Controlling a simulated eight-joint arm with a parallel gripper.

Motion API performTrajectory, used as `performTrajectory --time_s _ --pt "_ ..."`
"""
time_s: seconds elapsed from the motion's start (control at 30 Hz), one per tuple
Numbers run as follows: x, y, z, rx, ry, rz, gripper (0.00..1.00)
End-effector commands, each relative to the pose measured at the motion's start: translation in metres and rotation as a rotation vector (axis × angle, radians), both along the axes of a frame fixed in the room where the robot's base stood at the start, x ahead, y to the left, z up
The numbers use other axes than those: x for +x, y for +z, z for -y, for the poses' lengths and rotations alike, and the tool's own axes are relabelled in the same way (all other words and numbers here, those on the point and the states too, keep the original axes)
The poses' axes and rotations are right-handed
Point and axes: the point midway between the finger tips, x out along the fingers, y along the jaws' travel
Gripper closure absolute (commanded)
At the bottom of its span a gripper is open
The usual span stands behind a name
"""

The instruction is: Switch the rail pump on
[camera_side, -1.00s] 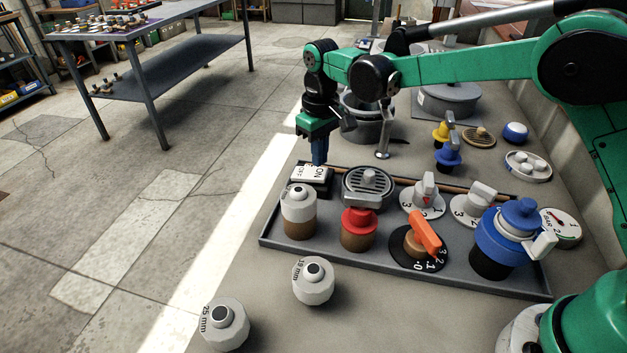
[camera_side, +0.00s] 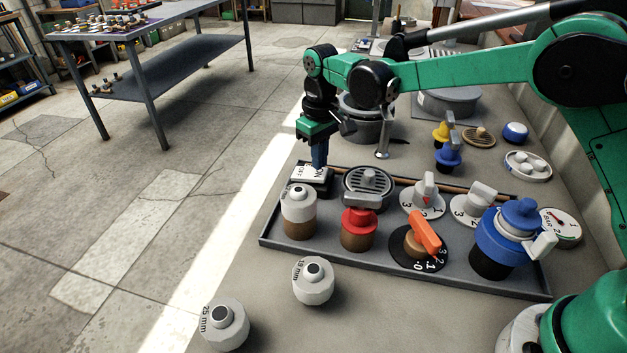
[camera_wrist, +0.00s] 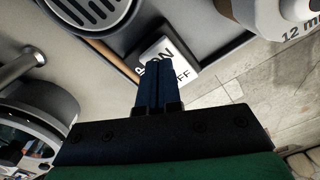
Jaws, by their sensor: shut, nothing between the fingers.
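The rail pump's switch looks to be the white rocker marked ON and OFF (camera_side: 305,175), on a dark base in the back left corner of the grey tray. My gripper (camera_side: 319,166) points down with its blue fingers closed together and empty. Its tips are at the ON side of the rocker and partly cover that word. In the wrist view the fingertips (camera_wrist: 155,66) overlap the ON end of the white rocker (camera_wrist: 178,52), with OFF showing beside them. I cannot tell whether the tips press the rocker or only touch it.
A round grey grille (camera_side: 368,186) stands right of the switch. A white-and-brown cylinder (camera_side: 299,212) and a red-collared valve (camera_side: 360,226) stand in front. A grey pot (camera_side: 366,125) and a metal post (camera_side: 382,143) are behind. The tray rim (camera_side: 400,280) surrounds several dials.

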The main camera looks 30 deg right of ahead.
Motion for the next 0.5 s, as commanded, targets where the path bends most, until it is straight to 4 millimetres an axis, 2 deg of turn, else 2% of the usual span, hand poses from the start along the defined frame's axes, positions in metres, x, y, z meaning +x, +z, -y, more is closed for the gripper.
performTrajectory --time_s 0.5 --pt "0.0001 -0.008 0.0 0.0 0.0 0.0 1.0"
